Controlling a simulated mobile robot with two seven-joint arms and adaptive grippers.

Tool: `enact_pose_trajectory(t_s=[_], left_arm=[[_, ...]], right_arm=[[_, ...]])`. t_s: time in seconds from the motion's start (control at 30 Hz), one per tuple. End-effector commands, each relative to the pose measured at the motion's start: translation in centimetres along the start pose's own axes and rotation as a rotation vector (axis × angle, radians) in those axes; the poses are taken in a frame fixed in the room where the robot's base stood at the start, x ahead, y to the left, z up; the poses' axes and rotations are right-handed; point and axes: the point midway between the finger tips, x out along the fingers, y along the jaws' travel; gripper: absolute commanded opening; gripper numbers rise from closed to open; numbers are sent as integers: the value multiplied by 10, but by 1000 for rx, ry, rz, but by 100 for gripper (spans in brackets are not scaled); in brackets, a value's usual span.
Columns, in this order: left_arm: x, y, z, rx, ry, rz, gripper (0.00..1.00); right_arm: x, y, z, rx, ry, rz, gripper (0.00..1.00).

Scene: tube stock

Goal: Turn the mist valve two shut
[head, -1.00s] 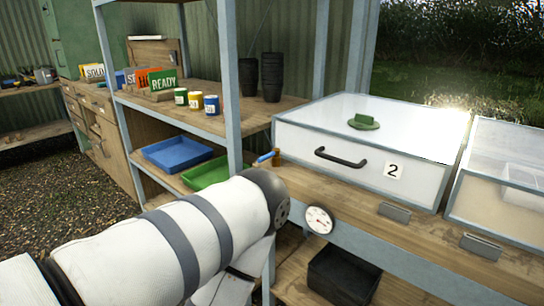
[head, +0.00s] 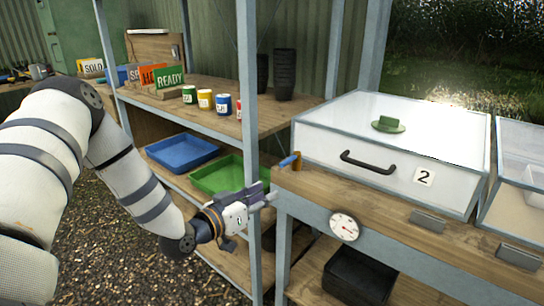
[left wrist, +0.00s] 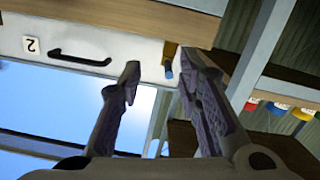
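The mist valve (head: 293,160) sits at the left end of the bench by the box marked 2. It has a small orange-brown body and a blue handle that points left in the head view. In the left wrist view the blue handle (left wrist: 169,70) lies ahead, between the fingertips in the picture, with a gap to them. My left gripper (head: 268,194) is open and empty, below and left of the valve, beside the shelf post. In the left wrist view its two fingers (left wrist: 160,68) are spread. My right gripper is not in view.
The white box (head: 380,150) marked 2 has a black handle (head: 368,162). A round gauge (head: 345,227) hangs on the bench edge. A blue-grey shelf post (head: 249,130) stands close to my gripper. Green (head: 225,175) and blue (head: 183,151) trays lie on the lower shelf.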

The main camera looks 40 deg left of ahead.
Motion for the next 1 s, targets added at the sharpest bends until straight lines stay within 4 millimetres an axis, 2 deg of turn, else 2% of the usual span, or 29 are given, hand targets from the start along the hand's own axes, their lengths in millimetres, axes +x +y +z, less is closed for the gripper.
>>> enact_pose_trajectory(t_s=[0.03,0.1,0.23,0.5,0.63,0.8,1.0], left_arm=[[0,-8,-19,7,64,-3,32],[1,-12,-32,17,112,-1,32],[19,-14,-32,22,117,0,32],[87,-14,-35,21,109,-1,32],[109,-14,-40,21,111,-1,32],[120,-13,-45,17,114,-1,32],[120,-12,-47,17,116,0,32]], right_arm=[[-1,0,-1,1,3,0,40],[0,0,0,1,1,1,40],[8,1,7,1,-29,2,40],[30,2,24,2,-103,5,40],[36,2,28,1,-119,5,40],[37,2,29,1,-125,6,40],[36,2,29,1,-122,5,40]])
